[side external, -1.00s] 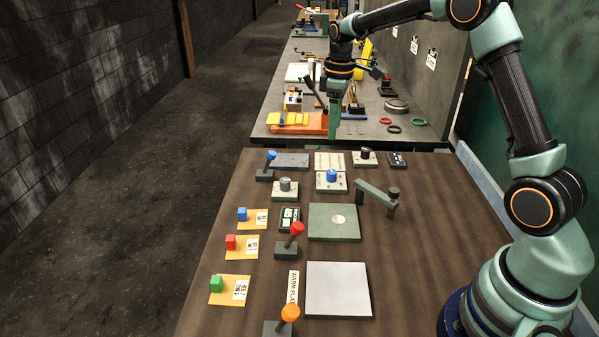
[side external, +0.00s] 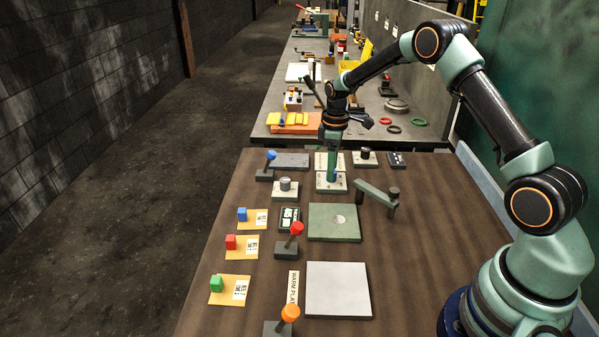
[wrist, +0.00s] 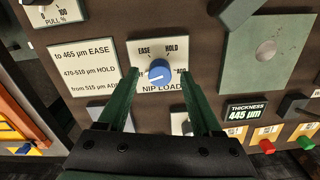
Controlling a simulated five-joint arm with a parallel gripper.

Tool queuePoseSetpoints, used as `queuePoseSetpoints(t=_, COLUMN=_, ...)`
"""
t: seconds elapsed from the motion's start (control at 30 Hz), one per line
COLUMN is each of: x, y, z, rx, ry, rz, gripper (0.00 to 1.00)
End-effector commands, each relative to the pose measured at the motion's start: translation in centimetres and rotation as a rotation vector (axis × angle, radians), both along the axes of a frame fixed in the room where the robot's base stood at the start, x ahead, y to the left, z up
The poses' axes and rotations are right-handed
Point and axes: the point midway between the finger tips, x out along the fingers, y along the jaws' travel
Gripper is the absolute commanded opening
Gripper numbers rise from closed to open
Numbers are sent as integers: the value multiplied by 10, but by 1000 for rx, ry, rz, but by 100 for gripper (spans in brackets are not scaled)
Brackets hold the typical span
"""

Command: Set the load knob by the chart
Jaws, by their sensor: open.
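The load knob (wrist: 159,71) is blue with a pale mark on its lower left, on a white plate (wrist: 143,49) labelled EASE, HOLD and NIP LOAD; other labels are partly hidden. The chart (wrist: 83,71) beside it reads to 465 µm EASE, 470-510 µm HOLD, from 515 µm. The thickness display (wrist: 247,112) reads 445 µm. My gripper (wrist: 160,82) is open, its fingers on either side of the knob in the picture; I cannot tell whether they touch it. In the side view, my gripper (side external: 331,176) hides most of the knob.
A grey knob (side external: 285,184), a blue-topped lever (side external: 270,157) and a red-topped lever (side external: 296,230) stand to the left. Coloured cubes sit on yellow cards at the left edge.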

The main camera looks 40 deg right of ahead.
Motion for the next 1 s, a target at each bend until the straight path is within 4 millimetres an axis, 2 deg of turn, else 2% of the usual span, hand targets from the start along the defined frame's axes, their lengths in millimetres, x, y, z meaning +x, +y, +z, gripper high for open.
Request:
queuePoseSetpoints(t=0.13, x=0, y=0, z=-8, rx=0, ry=0, rz=0, gripper=66)
queuePoseSetpoints(t=0.4, x=0, y=0, z=-9, rx=0, ry=-1, rz=0, gripper=66)
queuePoseSetpoints(t=0.43, x=0, y=0, z=-9, rx=0, ry=-1, rz=0, gripper=59)
queuePoseSetpoints(t=0.5, x=0, y=0, z=-9, rx=0, ry=-1, rz=0, gripper=32)
queuePoseSetpoints(t=0.6, x=0, y=0, z=-9, rx=0, ry=-1, rz=0, gripper=0)
queuePoseSetpoints(t=1.0, x=0, y=0, z=-9, rx=0, ry=0, rz=-59, gripper=0)
